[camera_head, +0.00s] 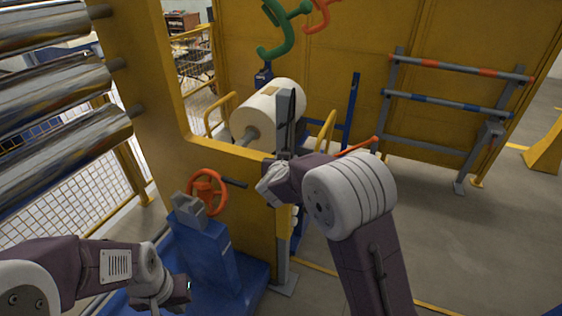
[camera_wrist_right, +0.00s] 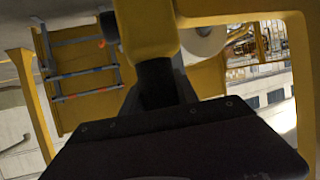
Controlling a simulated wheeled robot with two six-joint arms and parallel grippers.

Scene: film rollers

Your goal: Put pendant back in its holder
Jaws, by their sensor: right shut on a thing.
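A yellow body (camera_wrist_right: 147,28), which looks like the pendant, stands close in front of the right wrist camera, with a dark part below it. My right gripper (camera_wrist_right: 157,82) is shut on it. In the head view my right arm reaches forward to the grey post beside the yellow machine frame; its wrist hides the fingers and most of what they hold. I cannot pick out the pendant's holder with certainty. My left gripper (camera_head: 176,292) is low at the left, in front of the blue base and apart from it; its finger opening cannot be made out.
A grey post (camera_head: 285,115) stands near a white film roll (camera_head: 272,108). The yellow frame (camera_head: 160,85) carries chrome rollers (camera_head: 65,125) at left. An orange handwheel (camera_head: 207,190) sits above a blue base (camera_head: 215,255). Open floor lies right, before a grey rack (camera_head: 445,103).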

